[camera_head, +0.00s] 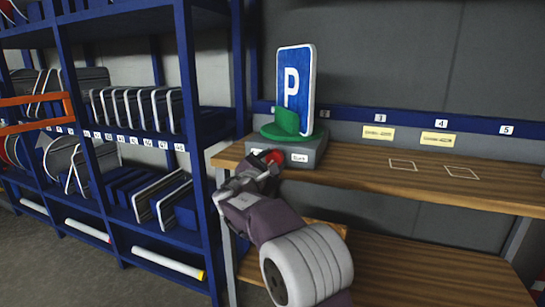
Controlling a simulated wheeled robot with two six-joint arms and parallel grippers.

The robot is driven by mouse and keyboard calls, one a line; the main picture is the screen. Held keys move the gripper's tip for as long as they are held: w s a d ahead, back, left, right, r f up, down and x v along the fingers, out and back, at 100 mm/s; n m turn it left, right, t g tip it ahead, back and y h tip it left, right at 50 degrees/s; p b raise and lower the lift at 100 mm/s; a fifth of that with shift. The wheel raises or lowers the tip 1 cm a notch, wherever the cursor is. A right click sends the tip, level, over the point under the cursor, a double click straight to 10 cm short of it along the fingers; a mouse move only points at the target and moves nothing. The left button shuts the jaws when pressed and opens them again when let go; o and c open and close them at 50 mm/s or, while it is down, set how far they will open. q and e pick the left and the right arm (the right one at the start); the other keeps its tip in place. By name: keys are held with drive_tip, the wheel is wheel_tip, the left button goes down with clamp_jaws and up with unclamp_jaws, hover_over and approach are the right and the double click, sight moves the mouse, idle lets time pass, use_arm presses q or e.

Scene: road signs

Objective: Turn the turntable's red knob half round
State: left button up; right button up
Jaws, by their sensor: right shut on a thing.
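The turntable has a grey base (300,153) and a green disc (312,137), and stands on the wooden bench. A blue parking sign (293,85) with a white P stands upright in a green holder (286,122) on the disc, its face turned towards me. The red knob (274,156) is on the front of the base. My right gripper (266,165) is shut on the red knob and partly hides it. My left gripper is not in view.
The wooden bench (400,175) is clear right of the turntable, with white outlines marked on it. Yellow labels (378,132) are behind them. A blue rack (180,130) holding several signs stands close on the left. A lower shelf (430,275) lies under the bench.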

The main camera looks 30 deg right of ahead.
drive_tip(key=n+p, duration=0.3)
drive_tip(key=n, duration=0.1)
drive_tip(key=shift+r+n, duration=0.1)
drive_tip(key=shift+n, duration=0.2)
drive_tip(key=shift+n+p, duration=1.35)
drive_tip(key=shift+n, duration=0.35)
drive_tip(key=o, duration=1.4)
drive_tip(key=shift+c, duration=0.2)
